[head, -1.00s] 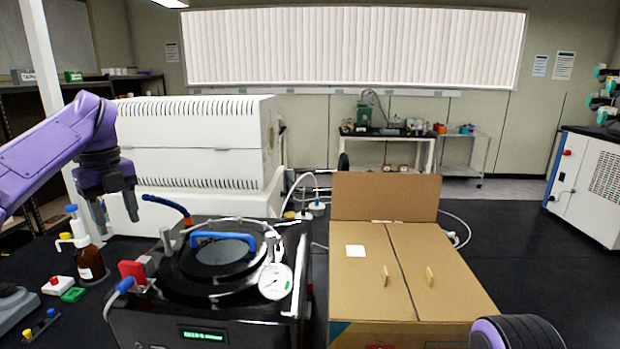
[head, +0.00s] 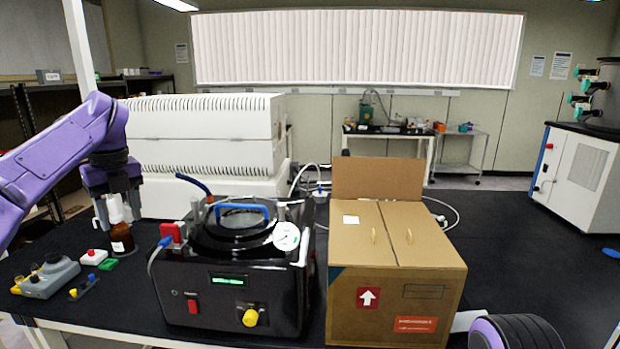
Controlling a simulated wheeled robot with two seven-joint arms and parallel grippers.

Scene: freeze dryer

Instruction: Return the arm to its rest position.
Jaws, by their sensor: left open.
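My purple left arm (head: 55,160) comes in from the left. My left gripper (head: 118,213) points down with its dark fingers apart and nothing visible held. In the picture it overlaps the white top of a brown bottle (head: 120,238); I cannot tell whether they touch. The black apparatus (head: 230,282) with a round lid, blue handle and dial gauge stands to the right of the gripper, apart from it. Of my right arm, only a purple and black part (head: 515,331) shows at the bottom right; its gripper is out of view.
A cardboard box (head: 395,290) stands right of the black apparatus, with a raised flap at its back. A large white vented unit (head: 200,145) is behind. A grey control block (head: 48,278) and small coloured items lie at front left.

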